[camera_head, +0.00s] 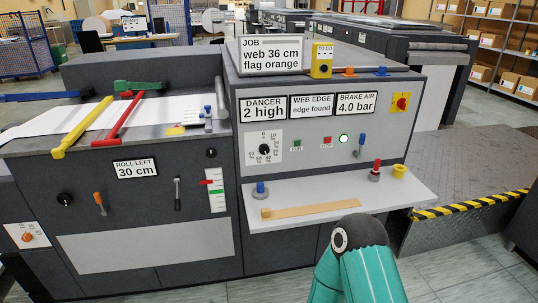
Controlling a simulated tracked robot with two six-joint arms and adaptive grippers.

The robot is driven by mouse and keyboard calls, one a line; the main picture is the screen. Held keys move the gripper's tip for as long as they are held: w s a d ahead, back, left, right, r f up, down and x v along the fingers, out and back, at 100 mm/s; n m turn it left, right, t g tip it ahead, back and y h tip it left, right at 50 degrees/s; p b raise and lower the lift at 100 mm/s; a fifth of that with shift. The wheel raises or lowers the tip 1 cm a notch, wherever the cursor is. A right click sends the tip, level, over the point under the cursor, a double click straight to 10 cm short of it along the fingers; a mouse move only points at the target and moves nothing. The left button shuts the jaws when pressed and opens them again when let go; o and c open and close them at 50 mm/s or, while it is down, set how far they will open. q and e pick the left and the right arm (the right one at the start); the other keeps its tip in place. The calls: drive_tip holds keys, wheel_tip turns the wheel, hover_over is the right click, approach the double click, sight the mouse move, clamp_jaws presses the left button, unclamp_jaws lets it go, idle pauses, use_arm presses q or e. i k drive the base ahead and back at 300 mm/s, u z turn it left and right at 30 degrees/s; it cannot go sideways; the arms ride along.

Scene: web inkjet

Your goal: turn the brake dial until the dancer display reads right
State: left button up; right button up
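The dancer display (264,109) on the machine's front panel reads "2 high". Below it is a white dial plate with a black knob (264,149) and a printed number scale. I cannot read a name on it, so I cannot tell for certain that it is the brake dial. The brake air display (356,103) reads "4.0 bar", and the web edge display (311,105) reads "edge found". A teal arm link of mine stands at the bottom right of centre. Neither gripper shows, and nothing of mine touches the panel.
A shelf (395,193) with a wooden strip (310,210) juts out below the panel. A black knob (64,200), an orange dial (27,237) and levers sit at the left. A red switch (401,103) is at the right. A striped step edge (470,205) lies right.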

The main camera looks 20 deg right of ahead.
sight(264, 149)
drive_tip(key=u, duration=0.05)
drive_tip(key=i, duration=1)
drive_tip(key=z, duration=0.05)
